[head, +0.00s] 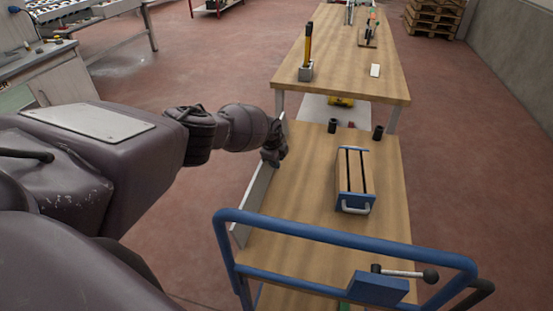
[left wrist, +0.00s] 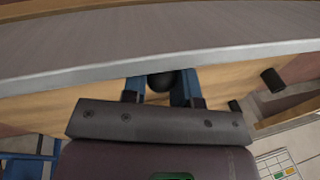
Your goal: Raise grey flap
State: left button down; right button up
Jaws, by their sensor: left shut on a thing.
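The grey flap (head: 257,196) is a long, narrow plate along the left edge of the near wooden trolley top. It looks steeply tilted, but its exact angle is hard to tell. My left gripper (head: 274,152) is at the far part of the flap. In the left wrist view, the blue fingers of my left gripper (left wrist: 162,92) are shut on a black rounded knob (left wrist: 162,82) at the edge of the grey flap (left wrist: 150,52). The contact is partly hidden by the fingers. My right gripper is not in view.
The near trolley top (head: 310,205) carries a blue-ended wooden rack (head: 354,180) and two black cylinders (head: 332,126). A blue rail (head: 340,239) runs across its near end. Another wooden table (head: 340,60) stands beyond.

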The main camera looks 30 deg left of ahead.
pick_arm(q)
jog(key=shift+w+d+f+y, duration=0.1)
jog(key=shift+w+d+y, duration=0.05)
jog(key=shift+d+y, duration=0.2)
jog(key=shift+d+f, duration=0.1)
jog(key=shift+d, duration=0.05)
jog(key=shift+w+d+f+g+y, duration=0.1)
jog(key=shift+d+f+g+y, duration=0.2)
jog(key=shift+y, duration=0.35)
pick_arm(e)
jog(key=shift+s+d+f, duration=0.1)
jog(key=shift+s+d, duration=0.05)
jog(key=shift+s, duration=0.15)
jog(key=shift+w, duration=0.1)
